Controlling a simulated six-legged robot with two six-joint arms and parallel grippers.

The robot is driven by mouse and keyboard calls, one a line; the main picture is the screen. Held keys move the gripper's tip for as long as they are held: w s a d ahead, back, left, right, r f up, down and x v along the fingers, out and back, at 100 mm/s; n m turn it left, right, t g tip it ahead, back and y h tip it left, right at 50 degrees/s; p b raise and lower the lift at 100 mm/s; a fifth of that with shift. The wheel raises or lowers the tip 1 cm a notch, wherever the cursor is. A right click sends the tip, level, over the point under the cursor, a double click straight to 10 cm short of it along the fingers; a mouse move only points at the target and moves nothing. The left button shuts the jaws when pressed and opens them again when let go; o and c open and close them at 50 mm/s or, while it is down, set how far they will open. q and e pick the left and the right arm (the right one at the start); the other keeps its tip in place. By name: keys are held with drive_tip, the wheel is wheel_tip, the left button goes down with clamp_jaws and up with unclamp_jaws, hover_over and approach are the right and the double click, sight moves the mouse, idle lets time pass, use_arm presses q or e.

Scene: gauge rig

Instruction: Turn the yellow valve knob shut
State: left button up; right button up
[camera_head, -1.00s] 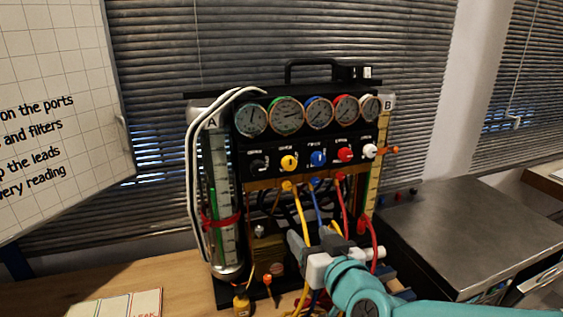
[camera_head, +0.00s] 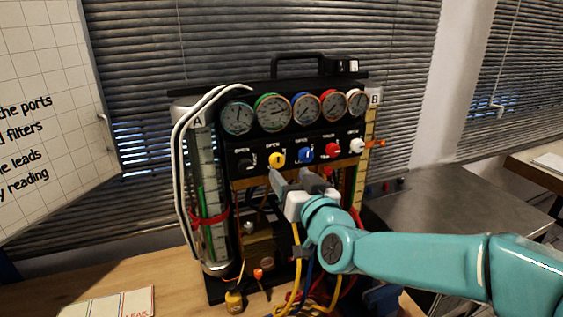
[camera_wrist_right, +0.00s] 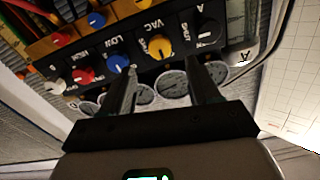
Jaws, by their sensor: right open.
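The yellow valve knob (camera_head: 277,159) is on the black panel of the gauge rig, under the row of gauges. It also shows in the right wrist view (camera_wrist_right: 160,46), beyond the gap between the fingertips. My right gripper (camera_head: 292,179) is open and empty, just below the yellow and blue knobs in the head view. It also shows in the right wrist view (camera_wrist_right: 160,74), with its fingers apart and not around any knob. My left gripper is not in view.
A black knob (camera_head: 246,164) sits left of the yellow one; blue (camera_head: 305,154), red (camera_head: 333,149) and white (camera_head: 357,146) knobs sit right. Yellow hoses (camera_head: 297,262) hang below my wrist. A metal-topped surface (camera_head: 450,210) is at right.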

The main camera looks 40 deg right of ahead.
sight(278, 162)
drive_tip(key=p+x, duration=0.1)
drive_tip(key=x, duration=0.5)
drive_tip(key=shift+w+d+f, duration=0.1)
drive_tip(key=shift+w+f, duration=0.05)
drive_tip(key=shift+w, duration=0.1)
drive_tip(key=shift+s, duration=0.15)
drive_tip(key=c, duration=1)
